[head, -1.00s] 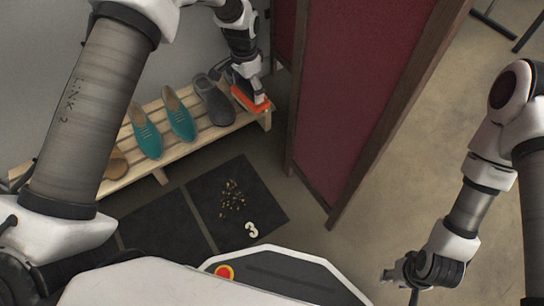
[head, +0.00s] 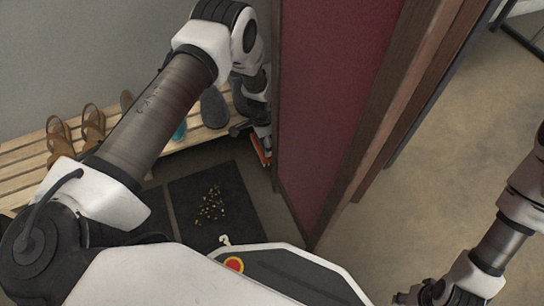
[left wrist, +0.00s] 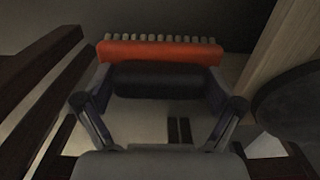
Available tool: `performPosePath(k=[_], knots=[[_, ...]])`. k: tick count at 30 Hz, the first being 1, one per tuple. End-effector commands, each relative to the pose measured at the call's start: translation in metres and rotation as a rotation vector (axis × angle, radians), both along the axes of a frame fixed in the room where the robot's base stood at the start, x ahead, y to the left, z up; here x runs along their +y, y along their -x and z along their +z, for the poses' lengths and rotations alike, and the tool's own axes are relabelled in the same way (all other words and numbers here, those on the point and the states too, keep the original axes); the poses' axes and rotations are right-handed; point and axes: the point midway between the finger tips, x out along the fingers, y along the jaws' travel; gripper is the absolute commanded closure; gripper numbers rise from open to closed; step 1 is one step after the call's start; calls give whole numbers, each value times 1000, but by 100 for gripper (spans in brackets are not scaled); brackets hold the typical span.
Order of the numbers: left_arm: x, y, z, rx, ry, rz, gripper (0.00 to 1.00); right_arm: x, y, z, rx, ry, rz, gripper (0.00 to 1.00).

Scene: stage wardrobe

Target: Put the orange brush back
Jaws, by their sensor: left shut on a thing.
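The orange brush (head: 260,149) is just past the right end of the wooden bench, close to the dark red panel. My left gripper (head: 262,133) is shut on it, pointing down, partly hidden by my own arm. In the left wrist view the brush (left wrist: 160,51) lies crosswise at the fingertips of the left gripper (left wrist: 160,82), with its pale bristles facing away. A dark block sits between the fingers against the brush. My right gripper (head: 424,292) is low at the right over the floor, away from the brush; its fingers are too small to read.
The slatted bench (head: 22,166) holds brown sandals (head: 93,127), a grey clog (head: 213,108) and a teal shoe (head: 180,131) mostly hidden by my arm. A dark mat (head: 226,205) with yellowish bits lies in front. The red panel (head: 335,90) stands close right of the left gripper.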

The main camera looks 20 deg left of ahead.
Motion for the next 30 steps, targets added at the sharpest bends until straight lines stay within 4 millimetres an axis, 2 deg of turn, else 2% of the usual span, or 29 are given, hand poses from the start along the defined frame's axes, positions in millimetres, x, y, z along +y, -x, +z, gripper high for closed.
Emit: performPosePath(k=[1,3,11,13,15,23,24,30], knots=[[0,1,-22,1,0,0,51,0,0,-16,0,0,-2,60],[0,0,-37,0,0,0,51,0,-1,-25,-2,0,-4,60],[0,0,-78,0,0,0,51,-1,-7,-52,-18,3,0,60],[0,0,-82,0,0,0,51,-1,-8,-54,-22,4,3,60],[0,-1,-79,-1,0,0,62,-1,-8,-51,-23,4,4,60],[0,0,-83,0,0,0,63,-1,-9,-55,-25,4,5,60],[0,0,-82,0,0,0,0,-1,-9,-54,-26,4,5,60],[0,0,-82,0,0,0,0,-1,-9,-53,-25,4,5,60]])
